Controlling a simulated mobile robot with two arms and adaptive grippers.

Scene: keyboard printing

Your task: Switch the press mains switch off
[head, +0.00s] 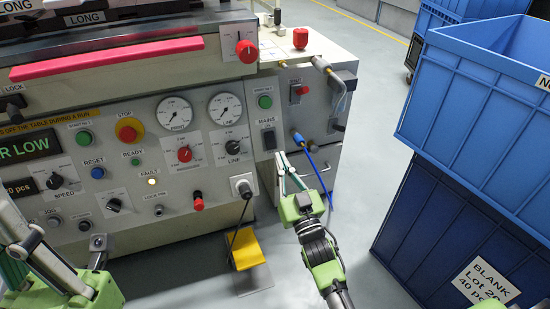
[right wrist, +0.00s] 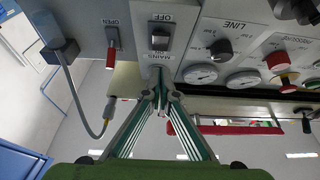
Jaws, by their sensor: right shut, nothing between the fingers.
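The mains switch (head: 269,140) is a black rocker on the right part of the press front, below the MAINS label. In the right wrist view the mains switch (right wrist: 160,37) is upside down, just beyond my fingertips. My right gripper (head: 281,160) is shut and empty, its tips close to the panel just below and right of the switch. In the right wrist view the right gripper (right wrist: 161,82) has its tips together; I cannot tell whether they touch the panel. My left gripper (head: 12,268) is partly in view at the lower left; its jaw state is unclear.
A lit fault lamp (head: 152,181), a red stop button (head: 127,130) and a line knob (head: 233,147) are on the panel. A blue hose (head: 312,160) hangs right of my right gripper. Blue crates (head: 460,165) are stacked at the right. A yellow pedal (head: 247,249) is on the floor.

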